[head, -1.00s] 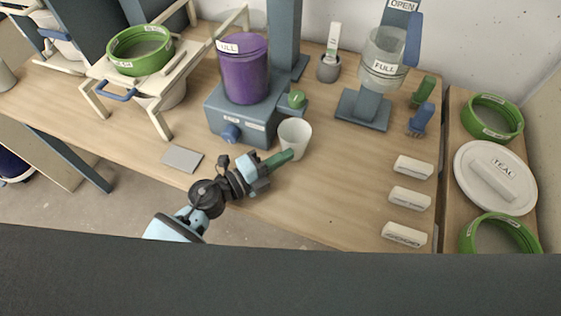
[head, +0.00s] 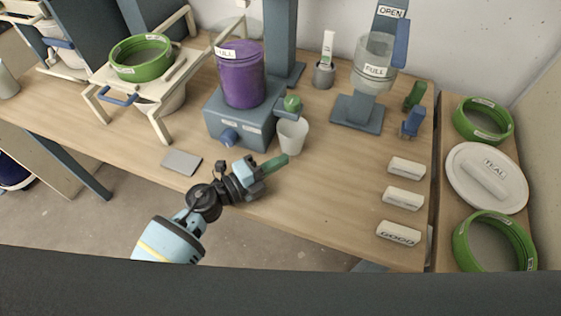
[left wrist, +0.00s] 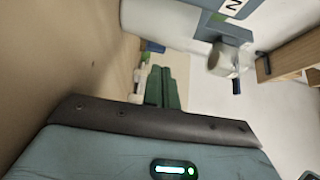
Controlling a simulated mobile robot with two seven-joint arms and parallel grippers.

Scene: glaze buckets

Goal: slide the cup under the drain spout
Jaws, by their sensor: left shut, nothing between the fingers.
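The white cup (head: 292,136) stands upright on the table at the front right corner of the blue-grey stand (head: 240,124). The green drain spout (head: 292,104) sticks out from the stand just above and behind the cup, and the cup's rim shows right below it. My left gripper (head: 282,159) has green fingers, shut and empty, low over the table in front of the cup, with a small gap between them. The shut fingers also show in the left wrist view (left wrist: 163,72). I cannot surely identify the cup there. My right gripper is not in view.
A purple bucket (head: 241,78) marked FULL sits on the stand. A clear bucket (head: 373,68) on another stand is to the right. A flat grey plate (head: 181,161) lies at the left, white labelled blocks (head: 403,198) at the right. The table between is clear.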

